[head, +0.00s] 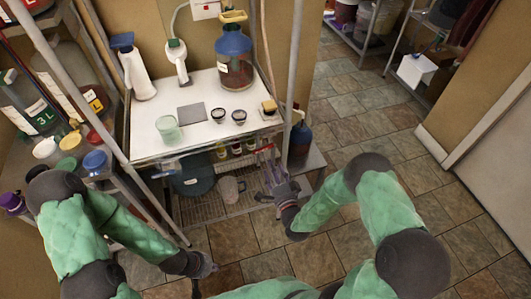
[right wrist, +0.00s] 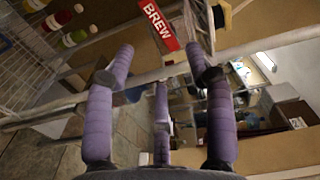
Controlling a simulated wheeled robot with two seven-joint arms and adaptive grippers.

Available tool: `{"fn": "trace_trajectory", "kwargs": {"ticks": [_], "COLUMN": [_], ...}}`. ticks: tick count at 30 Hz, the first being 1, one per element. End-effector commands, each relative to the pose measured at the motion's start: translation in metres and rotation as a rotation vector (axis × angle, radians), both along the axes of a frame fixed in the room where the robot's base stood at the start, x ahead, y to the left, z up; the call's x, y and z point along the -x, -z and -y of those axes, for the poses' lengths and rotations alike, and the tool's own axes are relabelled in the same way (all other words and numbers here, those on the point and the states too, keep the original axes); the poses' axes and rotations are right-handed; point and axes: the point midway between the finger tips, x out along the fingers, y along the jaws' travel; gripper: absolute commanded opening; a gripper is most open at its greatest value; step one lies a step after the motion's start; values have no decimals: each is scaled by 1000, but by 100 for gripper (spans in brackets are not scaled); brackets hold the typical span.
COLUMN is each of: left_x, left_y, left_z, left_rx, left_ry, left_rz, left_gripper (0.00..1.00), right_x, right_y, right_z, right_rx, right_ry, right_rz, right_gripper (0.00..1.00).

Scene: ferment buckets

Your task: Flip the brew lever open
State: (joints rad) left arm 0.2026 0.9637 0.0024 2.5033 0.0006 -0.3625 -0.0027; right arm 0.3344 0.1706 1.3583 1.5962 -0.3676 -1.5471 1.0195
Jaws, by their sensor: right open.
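A red tag with white BREW lettering (right wrist: 162,26) is at the top of the right wrist view, just past the fingertips. In the head view a small red piece (head: 265,148) shows at the front right edge of the white-topped cart. My right gripper (head: 270,170) is close below it, and the wrist view shows its purple fingers (right wrist: 161,65) spread open with nothing between them. I cannot tell whether the fingers touch the lever; its lower part is not clear. My left gripper (head: 206,267) hangs low at the left, away from the cart, its fingers too small to read.
The white cart top (head: 185,145) holds a blue-topped jug (head: 235,58), a spray bottle (head: 130,70), small cups and a glass. A metal post (head: 294,80) stands at its right corner. A wire shelf (head: 220,203) lies below. The tiled floor at right is clear.

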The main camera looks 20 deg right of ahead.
Motion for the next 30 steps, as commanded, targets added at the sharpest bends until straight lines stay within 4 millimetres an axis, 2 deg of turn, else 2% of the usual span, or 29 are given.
{"fn": "trace_trajectory", "kwargs": {"ticks": [9,15,21,29,30], "left_x": [0,0,0,0,0], "left_y": [12,17,18,18,18], "left_z": [0,0,0,0,0], "left_rx": [0,0,0,0,0], "left_ry": [0,0,0,0,0], "left_rz": [0,0,0,0,0], "left_gripper": [0,0,0,0,0], "right_x": [-56,-81,-92,-92,-92], "right_y": [2,2,1,1,1], "right_z": [-3,-4,-3,-4,-4], "right_rx": [1,1,0,1,1], "right_ry": [-2,-1,0,0,0], "right_rz": [-1,-2,-2,-3,-3], "right_gripper": [54,54,54,54,43]}}
